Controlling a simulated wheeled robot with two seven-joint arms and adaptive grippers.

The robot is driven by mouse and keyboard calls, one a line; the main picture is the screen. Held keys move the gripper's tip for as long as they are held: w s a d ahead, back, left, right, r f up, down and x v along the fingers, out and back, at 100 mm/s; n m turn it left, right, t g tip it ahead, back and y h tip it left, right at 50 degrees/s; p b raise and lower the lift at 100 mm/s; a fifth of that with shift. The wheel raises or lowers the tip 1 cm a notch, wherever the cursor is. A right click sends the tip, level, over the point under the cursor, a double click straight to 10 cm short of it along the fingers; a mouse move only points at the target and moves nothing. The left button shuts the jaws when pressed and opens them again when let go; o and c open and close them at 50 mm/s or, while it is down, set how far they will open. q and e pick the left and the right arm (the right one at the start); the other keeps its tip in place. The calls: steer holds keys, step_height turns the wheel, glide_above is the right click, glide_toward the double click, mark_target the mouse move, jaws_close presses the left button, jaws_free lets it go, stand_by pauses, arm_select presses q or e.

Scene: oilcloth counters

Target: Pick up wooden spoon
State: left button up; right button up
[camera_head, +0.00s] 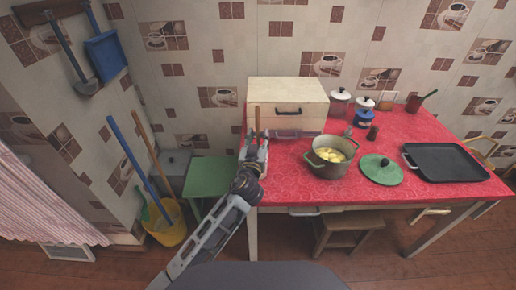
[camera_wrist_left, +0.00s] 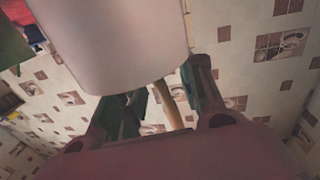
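The wooden spoon (camera_head: 257,119) shows as a thin brown upright stick in front of the cream box at the left end of the red table. A tan stick, its handle, also shows in the left wrist view (camera_wrist_left: 164,101). My left gripper (camera_head: 257,142) is at the table's left front edge, with its fingers on either side of the stick's lower part. In the left wrist view the fingers stand apart with gaps beside the stick. A pale rounded shape close to the camera covers the stick's far part. The spoon's bowl is not seen. My right gripper is not in view.
The cream box (camera_head: 288,98) stands just behind the gripper. On the red table (camera_head: 305,192) are a pot with yellow pieces (camera_head: 331,155), a green lid (camera_head: 381,170), a black tray (camera_head: 444,162) and several jars. A green stool (camera_head: 209,177) and yellow bucket (camera_head: 165,222) stand left.

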arm_select(q)
jaws_close()
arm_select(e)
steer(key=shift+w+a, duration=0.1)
arm_select(q)
steer(key=shift+r, duration=0.1)
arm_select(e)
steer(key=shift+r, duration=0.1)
arm_select(q)
steer(key=shift+r, duration=0.2)
step_height(320, 180, up, 17)
steer(key=p, duration=0.3)
steer(key=shift+r, duration=0.2)
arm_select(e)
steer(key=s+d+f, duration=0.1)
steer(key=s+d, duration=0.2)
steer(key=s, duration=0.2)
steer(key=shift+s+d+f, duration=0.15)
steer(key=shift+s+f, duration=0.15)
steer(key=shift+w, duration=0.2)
